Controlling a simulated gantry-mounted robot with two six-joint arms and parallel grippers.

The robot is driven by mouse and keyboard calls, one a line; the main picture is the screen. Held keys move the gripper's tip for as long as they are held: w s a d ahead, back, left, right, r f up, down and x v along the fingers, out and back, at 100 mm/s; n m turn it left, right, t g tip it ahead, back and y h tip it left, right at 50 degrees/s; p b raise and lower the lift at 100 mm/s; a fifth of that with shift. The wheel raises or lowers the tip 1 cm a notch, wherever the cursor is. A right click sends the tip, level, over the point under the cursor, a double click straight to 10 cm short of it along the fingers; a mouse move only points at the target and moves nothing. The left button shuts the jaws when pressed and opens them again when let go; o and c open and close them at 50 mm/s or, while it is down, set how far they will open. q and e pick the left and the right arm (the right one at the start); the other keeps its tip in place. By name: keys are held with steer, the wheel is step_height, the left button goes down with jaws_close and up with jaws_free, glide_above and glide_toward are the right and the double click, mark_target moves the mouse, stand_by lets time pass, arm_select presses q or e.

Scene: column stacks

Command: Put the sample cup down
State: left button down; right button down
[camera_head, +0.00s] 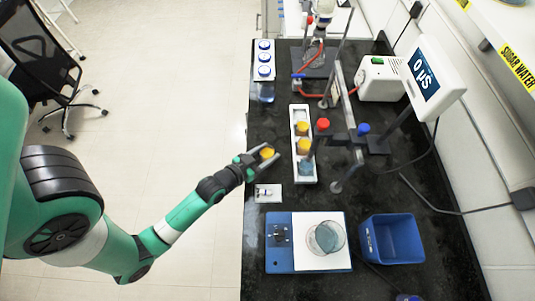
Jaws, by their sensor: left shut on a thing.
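My left gripper (262,159) is shut on a small cup with an orange-yellow top (267,153), which I take to be the sample cup. It is over the left part of the black bench (262,205), just left of a long white rack (300,110). I cannot tell how high it is above the bench. The rack holds more yellow-topped cups (303,146) and, near its front end, a bluish clear vessel (305,168). My right gripper is not in view.
A small white plate (275,193) lies in front of the gripper. A blue-and-white device (280,262) bears a glass dish (329,237); a blue bin (392,240) stands beside it. Right of the rack are a clamp stand and a meter reading "0 µS" (428,78).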

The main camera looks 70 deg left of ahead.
arm_select(q)
steer(key=shift+f, duration=0.2)
steer(key=shift+c, duration=1.2)
jaws_free()
steer(key=shift+r, duration=0.1)
steer(key=shift+r, duration=0.15)
steer(key=shift+s+d+r, duration=0.1)
steer(key=shift+s+d, duration=0.05)
steer(key=shift+s, duration=0.15)
steer(key=v, duration=1.1)
steer(key=shift+p, duration=0.45)
steer(key=shift+s, duration=0.15)
